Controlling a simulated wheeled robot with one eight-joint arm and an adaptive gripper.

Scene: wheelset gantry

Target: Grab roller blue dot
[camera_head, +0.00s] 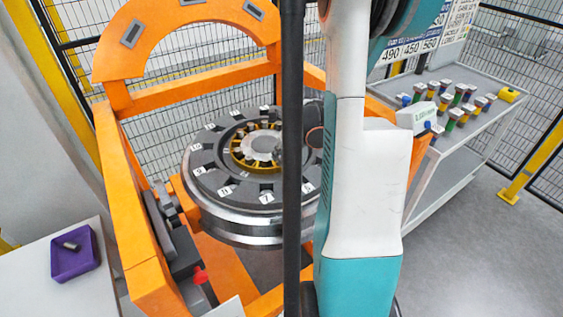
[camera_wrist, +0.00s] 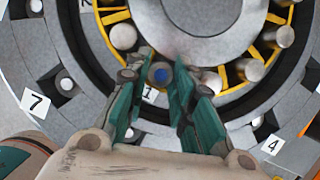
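The roller with the blue dot (camera_wrist: 160,74) sits in the yellow cage of the bearing, beside the label 1, in the wrist view. My gripper (camera_wrist: 162,88) points at it, with one green finger on either side. The fingers stand apart, and I cannot tell whether they touch the roller. In the head view the wheelset (camera_head: 222,187) lies flat in the orange gantry, with the yellow cage (camera_head: 240,160) around its hub. My column and arm hide its right part and most of my gripper there.
Other plain-ended rollers (camera_wrist: 249,69) sit in the cage near the fingers. A purple tray (camera_head: 88,262) with a dark piece in it stands on a white table at left. A grey bench (camera_head: 470,142) with several coloured-top parts stands at right. The orange frame (camera_head: 128,215) surrounds the wheelset.

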